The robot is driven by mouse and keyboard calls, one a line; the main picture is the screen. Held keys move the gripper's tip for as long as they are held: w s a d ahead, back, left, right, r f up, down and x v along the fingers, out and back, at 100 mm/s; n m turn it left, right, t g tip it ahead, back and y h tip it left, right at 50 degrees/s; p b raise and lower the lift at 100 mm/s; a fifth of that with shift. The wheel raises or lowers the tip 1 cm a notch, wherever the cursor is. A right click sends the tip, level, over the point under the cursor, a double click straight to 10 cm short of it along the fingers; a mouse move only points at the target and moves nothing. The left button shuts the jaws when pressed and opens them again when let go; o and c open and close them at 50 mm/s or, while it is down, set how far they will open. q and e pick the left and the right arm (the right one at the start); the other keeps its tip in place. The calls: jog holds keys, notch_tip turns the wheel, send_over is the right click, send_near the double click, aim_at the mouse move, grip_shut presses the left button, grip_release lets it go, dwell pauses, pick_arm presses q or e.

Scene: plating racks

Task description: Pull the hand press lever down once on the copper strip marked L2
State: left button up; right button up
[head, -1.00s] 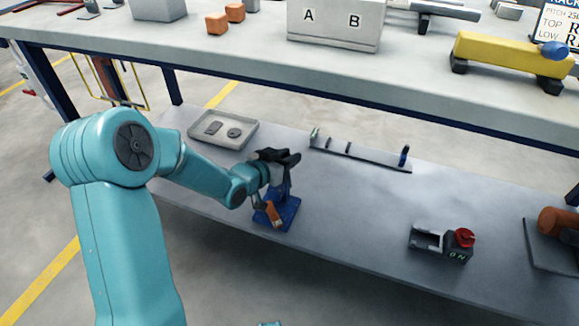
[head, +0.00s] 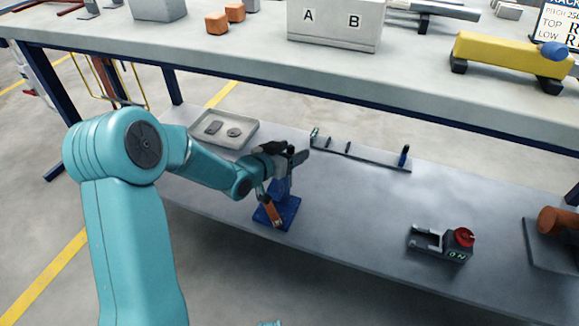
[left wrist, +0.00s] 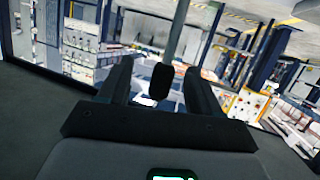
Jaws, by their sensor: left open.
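The blue hand press (head: 283,212) stands on the lower shelf, near its front edge. An orange-brown strip (head: 273,212) shows at its front; no L2 mark is readable. My left gripper (head: 298,157) is just above the press and hides its upper part. In the left wrist view my left gripper (left wrist: 158,88) is open, one finger on each side. A black knob (left wrist: 160,80) on a grey rod (left wrist: 180,30), which looks like the press lever, shows between the fingers. I cannot tell whether they touch it. My right gripper is not in view.
A grey tray (head: 248,127) with two dark parts lies behind the press. A low rail with pegs (head: 365,158) lies to the right. A small unit with a red knob (head: 455,243) stands further right. The upper table (head: 250,55) overhangs the shelf's back.

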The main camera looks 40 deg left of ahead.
pick_arm(q)
jog(key=p+v, duration=0.1)
jog(key=v, duration=0.7)
jog(key=shift+r, duration=0.1)
